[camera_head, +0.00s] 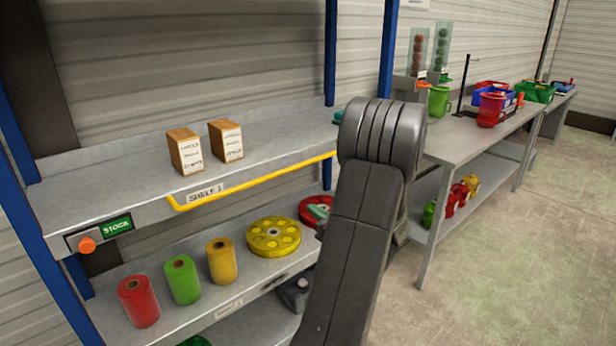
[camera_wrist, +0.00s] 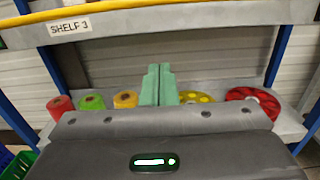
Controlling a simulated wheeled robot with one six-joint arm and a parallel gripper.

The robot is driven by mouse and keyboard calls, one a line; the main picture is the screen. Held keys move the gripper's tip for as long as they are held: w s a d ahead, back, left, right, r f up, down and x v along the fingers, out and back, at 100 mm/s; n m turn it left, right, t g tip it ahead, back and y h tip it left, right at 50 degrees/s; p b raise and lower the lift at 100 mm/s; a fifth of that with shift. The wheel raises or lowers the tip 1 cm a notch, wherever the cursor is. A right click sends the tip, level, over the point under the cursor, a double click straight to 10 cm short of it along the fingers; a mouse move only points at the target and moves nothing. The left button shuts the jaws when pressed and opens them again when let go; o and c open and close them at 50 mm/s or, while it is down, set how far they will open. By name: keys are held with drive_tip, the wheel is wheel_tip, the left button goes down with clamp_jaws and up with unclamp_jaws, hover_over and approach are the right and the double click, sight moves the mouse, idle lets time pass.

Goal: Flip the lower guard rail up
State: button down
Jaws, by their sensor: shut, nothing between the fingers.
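A yellow guard rail (camera_head: 262,179) runs along the front edge of the shelf labelled SHELF 3, low against the edge rather than standing above the shelf top. In the wrist view the yellow rail (camera_wrist: 130,6) crosses the top of the picture, above the shelf label. My gripper (camera_wrist: 156,84) shows two green fingers pressed together, shut and empty. They point toward the lower shelf, below the rail and apart from it. In the head view my arm hides the rail's right end and most of my gripper.
Two brown boxes (camera_head: 185,151) (camera_head: 226,140) stand on the shelf above the rail. Red (camera_head: 138,301), green (camera_head: 182,280) and yellow (camera_head: 221,261) rolls and a yellow disc (camera_head: 273,237) sit on the shelf below. A workbench (camera_head: 440,150) stands right, with open floor before it.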

drive_tip(key=w+a+r+p, duration=0.3)
drive_tip(key=w+a, duration=0.3)
drive_tip(key=w, duration=0.2)
drive_tip(key=shift+w+a+r+p, duration=0.15)
drive_tip(key=shift+w+r+p, duration=0.2)
drive_tip(key=shift+r, duration=0.45)
drive_tip(key=shift+s+r, duration=0.1)
drive_tip(key=shift+r+g+h+p, duration=0.25)
drive_tip(key=shift+g+h+p, duration=0.05)
drive_tip(key=shift+p, duration=0.1)
